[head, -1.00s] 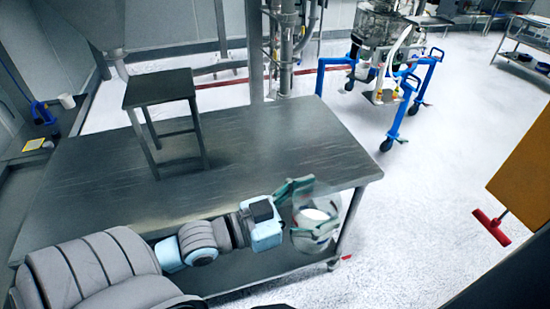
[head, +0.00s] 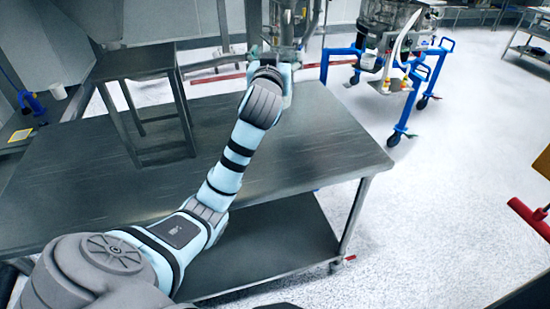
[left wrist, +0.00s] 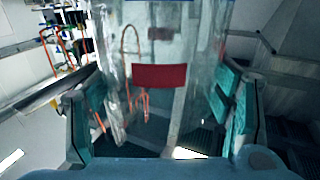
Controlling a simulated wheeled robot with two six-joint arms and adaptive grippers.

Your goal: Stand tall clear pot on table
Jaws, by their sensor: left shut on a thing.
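The tall clear pot (left wrist: 165,45) fills the middle of the left wrist view. It is see-through, with a dark red patch showing on or through it. My left gripper (left wrist: 155,108) has its teal fingers on both sides of the pot and is shut on it. In the head view my left arm reaches across the metal table (head: 310,150) to its far edge. The gripper and pot are mostly hidden there behind my wrist. I cannot tell the pot's height above the table. My right gripper is not in view.
A small dark stand (head: 140,62) stands on the table's left part. Steel pipework (head: 300,25) rises behind the table. A blue wheeled frame (head: 390,75) is on the floor at the right. The table's right half is bare.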

